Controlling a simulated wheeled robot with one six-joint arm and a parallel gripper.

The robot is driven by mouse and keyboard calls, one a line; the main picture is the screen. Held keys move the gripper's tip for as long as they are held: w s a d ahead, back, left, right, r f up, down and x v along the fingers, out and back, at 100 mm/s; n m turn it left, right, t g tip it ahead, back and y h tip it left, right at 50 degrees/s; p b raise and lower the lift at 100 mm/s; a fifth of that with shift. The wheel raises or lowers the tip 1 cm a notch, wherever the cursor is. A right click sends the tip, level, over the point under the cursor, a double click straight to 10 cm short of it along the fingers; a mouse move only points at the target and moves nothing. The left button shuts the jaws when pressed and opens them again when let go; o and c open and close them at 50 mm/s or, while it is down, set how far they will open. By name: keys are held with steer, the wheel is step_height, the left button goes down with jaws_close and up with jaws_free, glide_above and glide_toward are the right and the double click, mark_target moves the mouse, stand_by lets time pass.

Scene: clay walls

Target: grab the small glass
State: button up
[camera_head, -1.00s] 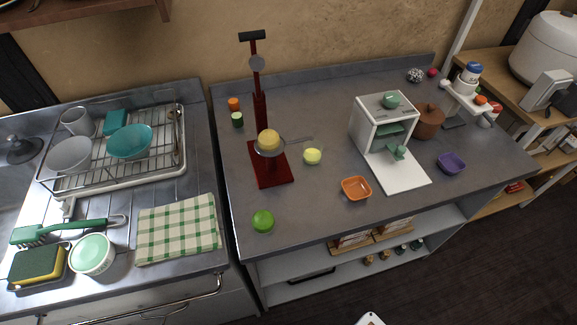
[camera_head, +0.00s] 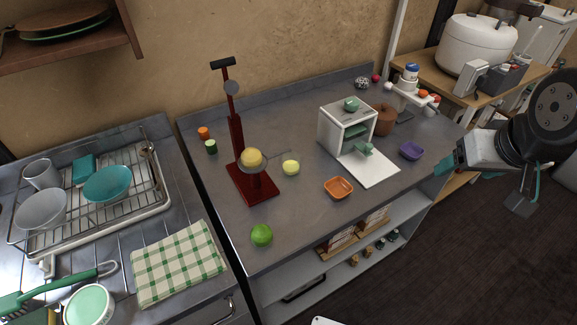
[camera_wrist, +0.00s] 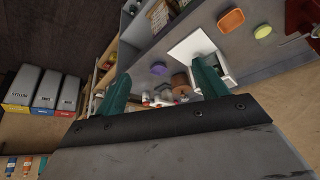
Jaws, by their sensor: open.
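I cannot pick out a small glass for certain in either view. A pale grey cup (camera_head: 42,174) stands at the back left of the dish rack in the head view; its material is unclear. My gripper (camera_head: 447,166) is at the right of the head view, beyond the right end of the grey counter and far from that cup. In the wrist view my gripper (camera_wrist: 160,82) shows two teal fingers spread apart with nothing held between them.
The grey counter (camera_head: 225,225) carries a dark red stand (camera_head: 238,145), a white machine (camera_head: 340,128), an orange bowl (camera_head: 338,187), a purple bowl (camera_head: 411,150) and a green lime (camera_head: 261,235). A wooden shelf with a white cooker (camera_head: 475,45) stands at right. Dark floor is open in front.

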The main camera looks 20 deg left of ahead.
steer(key=w+a+f+n+t+y, duration=0.1)
steer(key=w+a+f, duration=0.25)
steer(key=a, duration=0.35)
steer(key=w+a+f+n+t+y, duration=0.1)
steer(key=w+a+f+n+y, duration=0.2)
steer(key=a, duration=0.4)
steer(key=n+t+y, duration=0.2)
steer(key=y, duration=0.2)
glide_toward(287, 155)
steer(key=shift+v, duration=0.95)
steer(key=shift+a+f, duration=0.25)
steer(key=shift+a, duration=0.05)
steer(key=x, duration=0.7)
steer(key=shift+w, duration=0.25)
steer(key=c, duration=1.1)
